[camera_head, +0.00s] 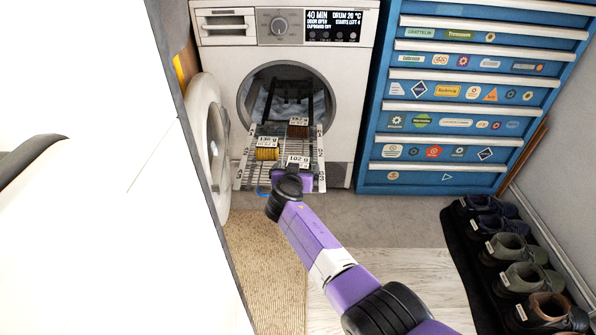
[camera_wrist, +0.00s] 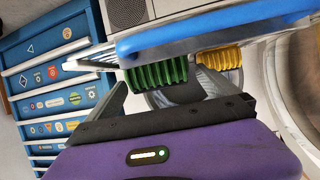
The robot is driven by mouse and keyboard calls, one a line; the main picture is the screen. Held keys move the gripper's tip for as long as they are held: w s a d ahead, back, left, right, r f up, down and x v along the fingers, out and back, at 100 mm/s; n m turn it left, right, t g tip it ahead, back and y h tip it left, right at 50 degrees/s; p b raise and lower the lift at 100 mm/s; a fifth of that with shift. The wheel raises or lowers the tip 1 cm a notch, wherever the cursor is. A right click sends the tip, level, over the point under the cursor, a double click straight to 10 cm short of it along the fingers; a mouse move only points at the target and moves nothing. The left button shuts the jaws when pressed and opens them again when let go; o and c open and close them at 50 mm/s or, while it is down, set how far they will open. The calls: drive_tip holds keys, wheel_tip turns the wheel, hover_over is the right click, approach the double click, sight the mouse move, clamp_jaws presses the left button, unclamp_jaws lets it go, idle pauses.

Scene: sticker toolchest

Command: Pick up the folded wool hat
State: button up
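A wire rack (camera_head: 248,172) extends out of the dryer's open drum, with ribbed knitted items on it. One is yellow (camera_head: 266,154), below a tag that appears to read 136 g. A brown one (camera_head: 298,131) sits farther back with another tag. A tag reading 102 g (camera_head: 298,160) stands near the rack's front; my gripper (camera_head: 284,178) hides what lies there. In the wrist view a green ribbed item (camera_wrist: 157,73) is just beyond my fingers, with the yellow one to its right. My fingers are spread apart, and no hold on the green item shows.
The white dryer (camera_head: 347,60) has its round door (camera_head: 206,140) open at left. A blue toolchest (camera_head: 455,95) with stickered drawers stands at right. Shoes (camera_head: 523,250) line a black mat at lower right. A blue edge (camera_wrist: 210,36) crosses above the knitted items in the wrist view.

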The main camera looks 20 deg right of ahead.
drive_tip(key=c, duration=1.4)
drive_tip(key=shift+c, duration=1.1)
drive_tip(key=shift+r, duration=0.15)
